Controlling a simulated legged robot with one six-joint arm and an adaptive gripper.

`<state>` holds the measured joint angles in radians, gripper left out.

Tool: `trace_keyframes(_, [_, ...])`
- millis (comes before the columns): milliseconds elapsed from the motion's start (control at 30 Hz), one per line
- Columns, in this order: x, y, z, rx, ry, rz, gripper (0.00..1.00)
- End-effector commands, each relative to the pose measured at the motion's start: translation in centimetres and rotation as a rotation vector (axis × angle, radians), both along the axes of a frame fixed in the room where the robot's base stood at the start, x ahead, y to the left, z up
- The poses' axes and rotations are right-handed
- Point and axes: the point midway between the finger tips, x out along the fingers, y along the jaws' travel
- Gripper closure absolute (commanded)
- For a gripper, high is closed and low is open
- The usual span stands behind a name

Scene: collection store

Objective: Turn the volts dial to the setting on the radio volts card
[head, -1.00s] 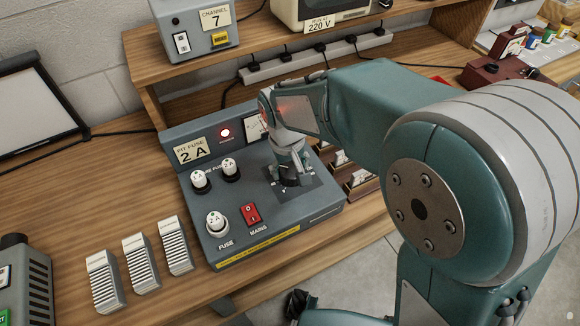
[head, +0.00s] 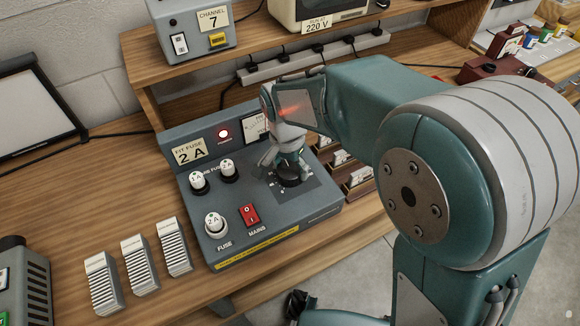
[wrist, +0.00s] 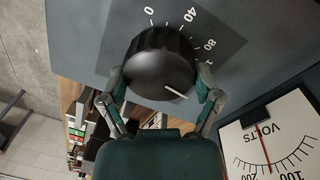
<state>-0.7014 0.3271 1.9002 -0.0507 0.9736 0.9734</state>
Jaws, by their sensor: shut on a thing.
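The volts dial is a black knob (head: 291,177) at the right of the grey bench unit (head: 265,215). My gripper (head: 287,165) is over it from above. In the wrist view, my gripper's fingers (wrist: 160,80) are shut on opposite sides of the dial (wrist: 158,62). Its white pointer line aims to the lower right, past the visible 0, 40 and 80 marks; the mark there is hidden by a finger. The volts meter (wrist: 268,140) has its red needle between 100 and 200. The radio volts card (head: 318,23) reads "RUN AT 220 V" on the cream set.
A red mains switch (head: 249,215), a fuse holder (head: 215,225) and a lit red lamp (head: 223,134) share the unit. A card (head: 190,152) reads "FIT FUSE 2 A". A shelf with a grey channel-7 box (head: 192,28) stands behind. Several ribbed blocks (head: 139,262) lie left.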

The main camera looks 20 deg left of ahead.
Motion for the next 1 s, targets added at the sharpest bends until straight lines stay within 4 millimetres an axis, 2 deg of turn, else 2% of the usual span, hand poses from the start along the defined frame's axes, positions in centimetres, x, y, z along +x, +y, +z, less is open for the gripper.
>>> trace_keyframes(200, [0.05, 0.01, -0.07, 0.003, 0.0, -0.175, 0.66])
trace_keyframes(500, [0.08, -0.05, -0.06, 0.002, -0.002, -0.334, 0.66])
trace_keyframes(1000, [0.1, -0.06, -0.03, 0.004, -0.003, -0.392, 0.66])
